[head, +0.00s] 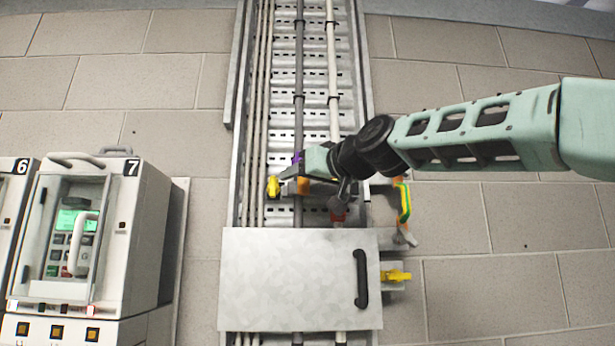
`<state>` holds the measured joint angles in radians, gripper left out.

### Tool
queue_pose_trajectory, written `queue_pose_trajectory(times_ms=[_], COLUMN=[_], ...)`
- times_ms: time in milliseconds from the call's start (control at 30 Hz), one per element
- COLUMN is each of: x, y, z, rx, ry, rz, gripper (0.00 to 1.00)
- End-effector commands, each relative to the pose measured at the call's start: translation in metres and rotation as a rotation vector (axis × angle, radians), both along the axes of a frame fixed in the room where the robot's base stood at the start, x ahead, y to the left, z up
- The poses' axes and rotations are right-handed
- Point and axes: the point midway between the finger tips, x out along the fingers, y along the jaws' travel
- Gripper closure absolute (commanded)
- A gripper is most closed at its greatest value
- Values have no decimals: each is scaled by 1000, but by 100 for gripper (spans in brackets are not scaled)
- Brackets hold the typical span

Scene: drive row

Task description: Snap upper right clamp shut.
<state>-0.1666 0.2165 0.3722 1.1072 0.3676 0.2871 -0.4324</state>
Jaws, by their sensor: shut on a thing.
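My gripper (284,178) reaches in from the right across the vertical cable tray. Its fingers point left and are shut at a small yellow lever (272,187) by the left cables. The exact contact is small and partly hidden by the fingers. A clamp bracket with orange parts (303,186) lies just under the gripper, across the dark cable. To the right, a green and yellow curved piece (404,202) stands at the tray's right edge. Another yellow lever (396,275) sticks out right of the metal cover. My wrist hides part of the tray, so I cannot tell how the clamp sits.
A grey metal cover (290,280) with a black handle (360,280) lies across the tray below the gripper. Drive cabinet 7 (130,240) stands at the left, beside cabinet 6 (12,215). The block wall (480,230) right of the tray is clear below my arm.

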Motion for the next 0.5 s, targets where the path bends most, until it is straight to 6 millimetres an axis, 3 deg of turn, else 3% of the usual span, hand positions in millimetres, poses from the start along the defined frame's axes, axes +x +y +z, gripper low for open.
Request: queue_pose_trajectory(times_ms=[33,267,500], x=[-2,-3,-20], y=[8,8,-7], z=[-4,-5,-9], rx=[-1,-1,0], ry=[11,11,7], rz=[17,17,13], gripper=[55,55,55])
